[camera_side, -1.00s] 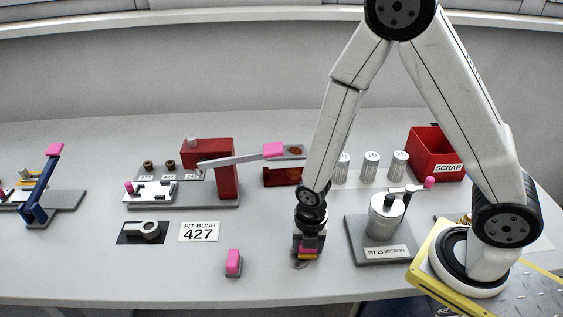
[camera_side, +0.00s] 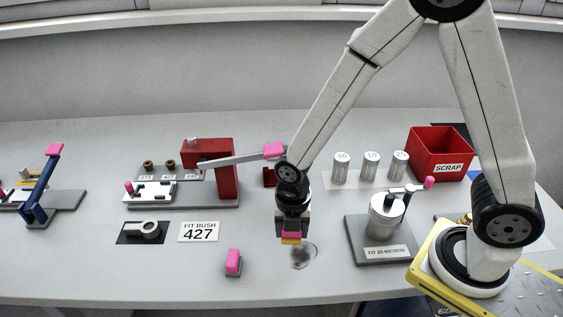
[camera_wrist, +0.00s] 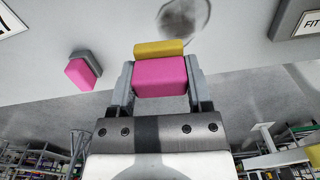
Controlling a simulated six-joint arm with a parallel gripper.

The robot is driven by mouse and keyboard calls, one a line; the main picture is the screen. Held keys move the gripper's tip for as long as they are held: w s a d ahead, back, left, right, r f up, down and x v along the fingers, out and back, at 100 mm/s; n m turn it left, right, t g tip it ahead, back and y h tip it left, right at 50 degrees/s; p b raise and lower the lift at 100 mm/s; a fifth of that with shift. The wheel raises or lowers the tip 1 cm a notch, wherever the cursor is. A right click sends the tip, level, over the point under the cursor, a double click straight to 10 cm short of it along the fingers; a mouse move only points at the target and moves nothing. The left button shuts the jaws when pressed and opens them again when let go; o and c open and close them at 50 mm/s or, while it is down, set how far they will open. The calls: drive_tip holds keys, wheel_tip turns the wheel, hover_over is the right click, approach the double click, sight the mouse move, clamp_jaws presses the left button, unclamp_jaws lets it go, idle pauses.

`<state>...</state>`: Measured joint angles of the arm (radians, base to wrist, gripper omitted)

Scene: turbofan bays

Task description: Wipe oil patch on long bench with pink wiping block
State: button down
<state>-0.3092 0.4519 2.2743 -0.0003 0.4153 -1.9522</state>
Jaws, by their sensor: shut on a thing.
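My gripper (camera_side: 291,232) is shut on the pink wiping block (camera_wrist: 160,77), which has a yellow pad (camera_wrist: 158,48) along its lower side. In the side view the block hangs upright beneath my gripper, just left of and behind the oil patch (camera_side: 302,255). Whether the pad touches the bench (camera_side: 330,285) cannot be told. The patch is a dark grey smudge with a paler outline; it also shows in the wrist view (camera_wrist: 183,16), beyond the block and slightly right.
A second pink block (camera_side: 233,262) on a grey base stands left of the patch. A grey filter stand (camera_side: 383,250) is to the right. A red press (camera_side: 222,170) with a long lever stands behind left. A label reading FIT BUSH 427 (camera_side: 198,231) lies left.

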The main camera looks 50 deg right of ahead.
drive_tip(key=shift+r, duration=1.15)
drive_tip(key=shift+w+d, duration=0.25)
drive_tip(key=shift+d, duration=0.1)
drive_tip(key=w+d+n, duration=0.1)
drive_tip(key=w+d, duration=0.3)
drive_tip(key=d, duration=0.9)
drive_tip(key=shift+w+a+f, duration=0.1)
drive_tip(key=shift+f, duration=1.05)
drive_tip(key=shift+w+a+f, duration=0.1)
drive_tip(key=shift+f, duration=1)
drive_tip(key=shift+f, duration=0.1)
drive_tip(key=shift+s+f, duration=0.1)
drive_tip(key=shift+f, duration=1.6)
drive_tip(key=shift+f, duration=0.15)
